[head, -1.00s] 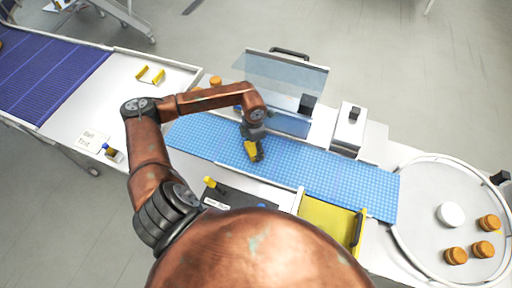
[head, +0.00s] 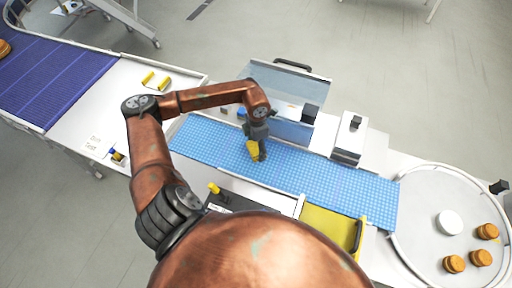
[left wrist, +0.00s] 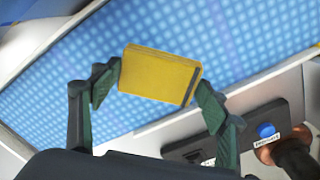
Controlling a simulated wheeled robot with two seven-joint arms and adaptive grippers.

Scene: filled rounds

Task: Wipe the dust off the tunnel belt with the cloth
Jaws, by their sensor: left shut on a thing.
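The tunnel belt (head: 320,180) is a blue gridded strip running across the middle of the head view. It also fills much of the left wrist view (left wrist: 250,30). My left gripper (head: 258,146) is over the belt's left-middle part, pointing down. It is shut on the folded yellow cloth (head: 252,148), which shows between its fingers in the left wrist view (left wrist: 160,75). The cloth is at or just above the belt; I cannot tell if it touches. No dust patch can be made out for certain. My right gripper is not in view.
A clear raised cover (head: 290,82) stands behind the belt. A white box unit (head: 349,138) is to its right. A yellow panel (head: 330,228) lies in front. A round table (head: 420,225) at right bears a white disc (head: 449,222) and orange rounds (head: 480,257). A purple belt (head: 60,85) is at left.

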